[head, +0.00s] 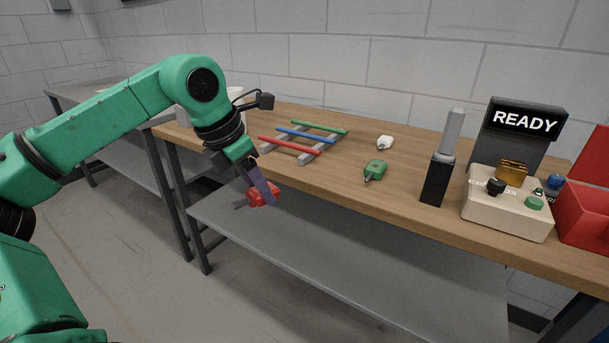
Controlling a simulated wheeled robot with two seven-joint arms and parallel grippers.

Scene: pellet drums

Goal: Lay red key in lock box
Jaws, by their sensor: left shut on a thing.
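My left gripper (265,192) is shut on the red key (259,197), in front of the workbench's front edge and lower than its top. The key's grey shaft points to the left. Part of the key is hidden behind a gripper finger. The red lock box (585,215) stands at the far right of the bench, cut off by the picture edge, with a red panel that looks like its raised lid (591,152). Its inside is not clearly visible. The held key is well to the left of the box. My right gripper is not in view.
On the wooden bench (405,195) lie a green key (375,170), a white key-like piece (384,142) and a rack with red, blue and green rods (305,136). A black stand with a grey cylinder (452,135), a beige control box (507,212) and a READY display (524,121) stand rightward.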

